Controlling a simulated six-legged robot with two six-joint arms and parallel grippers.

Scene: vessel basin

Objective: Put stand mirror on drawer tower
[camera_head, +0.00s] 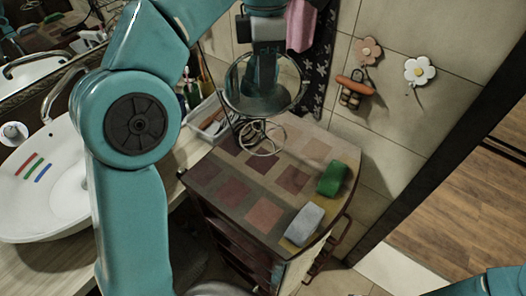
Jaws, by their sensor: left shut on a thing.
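The stand mirror (252,98) has a round glass and a thin wire stand with a looped base. My left gripper (265,60) comes down from above and is shut on the mirror at its upper part, covering some of the glass. The mirror is upright over the back part of the drawer tower (229,198), a dark wooden unit with a patchwork of square tiles on top. The wire base overlaps the tower's top in the picture; I cannot tell whether it touches. My right gripper is out of view.
A green block (332,179) and a grey-white sponge-like block (304,224) lie on the tower's right side. A tray (208,122) with small items stands behind left. A white basin (45,185) is at left. The tower's front middle is clear.

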